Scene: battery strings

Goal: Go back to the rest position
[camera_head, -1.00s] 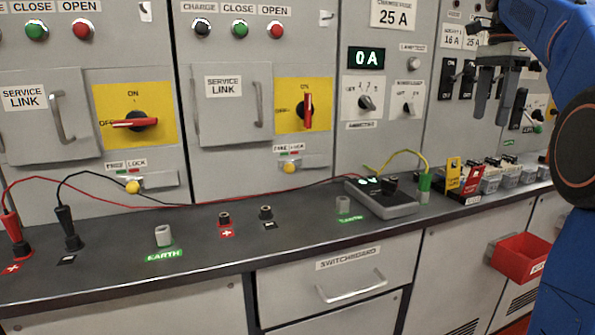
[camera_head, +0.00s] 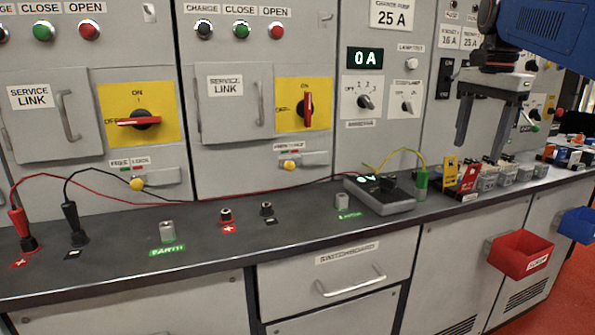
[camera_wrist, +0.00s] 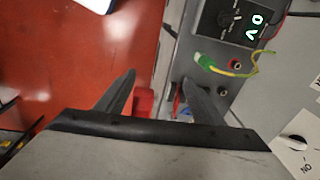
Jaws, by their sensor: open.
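My gripper (camera_head: 488,122) hangs in the air at the upper right of the head view, in front of the right-hand panels and above the bench. Its two fingers point down, spread apart with nothing between them. In the wrist view its open fingers (camera_wrist: 160,95) show at the middle, over the bench's front edge, with the red floor to the left. The bench top (camera_head: 120,262) runs below the panels, clear of the gripper.
A meter (camera_head: 385,197) reading 0 V stands on the bench with a yellow-green lead. Yellow and red tags and several small grey blocks stand to its right. A red bin (camera_head: 520,256) and a blue bin (camera_head: 578,226) hang on the bench front. Two leads cross the bench at left.

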